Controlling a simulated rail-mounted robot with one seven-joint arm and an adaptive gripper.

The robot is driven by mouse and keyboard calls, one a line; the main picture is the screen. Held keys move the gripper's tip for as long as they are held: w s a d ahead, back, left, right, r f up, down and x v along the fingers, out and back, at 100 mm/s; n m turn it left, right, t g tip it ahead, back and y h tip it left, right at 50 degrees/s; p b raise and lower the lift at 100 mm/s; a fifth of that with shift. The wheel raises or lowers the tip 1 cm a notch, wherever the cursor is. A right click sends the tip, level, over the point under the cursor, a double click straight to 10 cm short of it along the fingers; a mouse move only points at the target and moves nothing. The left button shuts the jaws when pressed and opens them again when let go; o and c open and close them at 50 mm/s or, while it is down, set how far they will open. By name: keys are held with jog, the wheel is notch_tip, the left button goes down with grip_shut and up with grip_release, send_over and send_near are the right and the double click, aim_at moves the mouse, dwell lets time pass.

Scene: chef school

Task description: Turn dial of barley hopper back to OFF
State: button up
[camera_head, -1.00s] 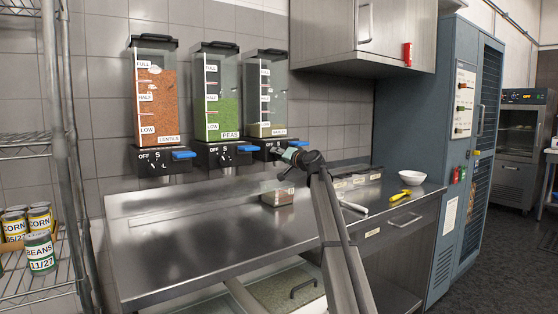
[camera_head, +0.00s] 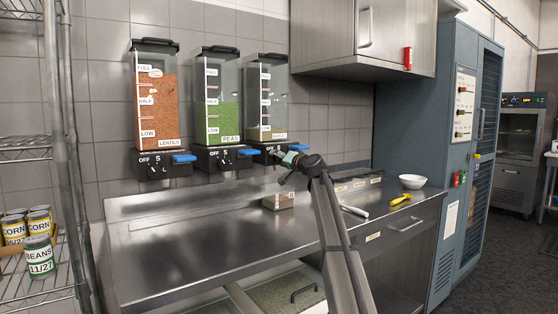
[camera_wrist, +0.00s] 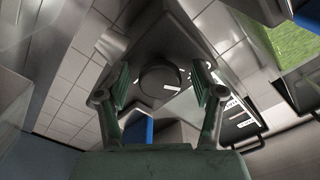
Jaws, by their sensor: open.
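The barley hopper (camera_head: 265,90) is the rightmost of three wall hoppers, with a low fill of pale grain. Its black base (camera_head: 261,148) is partly behind my gripper (camera_head: 285,163), so its dial setting does not show in the head view. In the wrist view my gripper (camera_wrist: 160,88) is open, with a green pad on each side. A dark round part (camera_wrist: 160,80) shows between the pads; I cannot tell if it is the dial or the outlet, or whether the pads touch it. A blue lever (camera_wrist: 138,130) shows below it.
The lentils hopper (camera_head: 156,100) and peas hopper (camera_head: 222,100) hang to the left, with blue levers. A small container (camera_head: 278,201) stands on the steel counter (camera_head: 200,235) below the barley hopper. A yellow-handled tool (camera_head: 400,200) and white bowl (camera_head: 412,181) lie further right.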

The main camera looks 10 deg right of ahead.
jog(key=v, duration=1.1)
jog(key=shift+s, duration=0.35)
jog(key=shift+d+r, duration=0.1)
jog(key=shift+r, duration=0.05)
